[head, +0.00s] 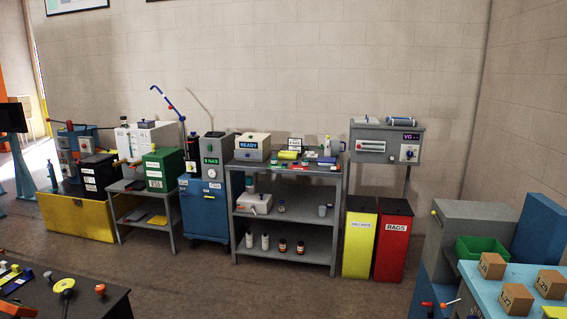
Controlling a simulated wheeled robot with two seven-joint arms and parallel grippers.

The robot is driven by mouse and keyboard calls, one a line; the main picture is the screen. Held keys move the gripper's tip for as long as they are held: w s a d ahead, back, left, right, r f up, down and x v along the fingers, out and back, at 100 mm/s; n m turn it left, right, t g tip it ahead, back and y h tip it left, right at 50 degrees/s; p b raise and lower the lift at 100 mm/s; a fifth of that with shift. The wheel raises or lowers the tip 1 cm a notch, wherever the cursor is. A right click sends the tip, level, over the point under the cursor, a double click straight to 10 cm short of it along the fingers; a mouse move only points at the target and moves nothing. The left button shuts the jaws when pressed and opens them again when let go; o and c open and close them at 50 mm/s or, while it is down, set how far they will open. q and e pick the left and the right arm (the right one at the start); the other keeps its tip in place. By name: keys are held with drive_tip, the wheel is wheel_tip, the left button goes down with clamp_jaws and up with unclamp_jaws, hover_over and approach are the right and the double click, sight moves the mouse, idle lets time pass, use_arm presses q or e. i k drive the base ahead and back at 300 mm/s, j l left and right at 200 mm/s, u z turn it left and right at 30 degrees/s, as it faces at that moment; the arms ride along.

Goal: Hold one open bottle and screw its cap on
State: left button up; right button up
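Several small bottles stand upright on the lowest shelf of a grey rack in the middle of the room. Two are pale, a left one (249,240) and a right one (265,242). Two are brown with light labels, a left one (283,246) and a right one (300,248). They are too small to tell whether any is open, and I cannot make out a loose cap. A grey cup-like container (323,210) stands on the middle shelf. Neither of my grippers is in view.
The grey rack (285,225) has a crowded top. A blue cabinet (204,208) stands left of it, yellow and red bins (391,245) right. A dark table (95,303) and a light-blue bench (487,290) with boxes (549,284) fill the front corners. Floor (220,285) between is clear.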

sight(274, 161)
drive_tip(key=i+l, duration=0.1)
drive_tip(key=i, duration=0.55)
drive_tip(key=i+l, duration=0.15)
drive_tip(key=i, duration=0.55)
drive_tip(key=i+l+u, duration=0.1)
drive_tip(key=i, duration=0.55)
drive_tip(key=i+l, duration=0.15)
drive_tip(key=i, duration=0.5)
drive_tip(key=i+j+z, duration=0.2)
drive_tip(key=z, duration=0.25)
drive_tip(key=i+j+z, duration=0.1)
drive_tip(key=j+z, duration=0.15)
drive_tip(key=z, duration=0.15)
drive_tip(key=i+j+z, duration=0.15)
drive_tip(key=z, duration=0.3)
drive_tip(key=j+z, duration=0.55)
drive_tip(key=j, duration=0.8)
drive_tip(key=j+z, duration=0.1)
drive_tip(key=j, duration=0.85)
drive_tip(key=j+z, duration=0.15)
drive_tip(key=j, duration=0.8)
drive_tip(key=k+j+z, duration=0.1)
drive_tip(key=j, duration=0.85)
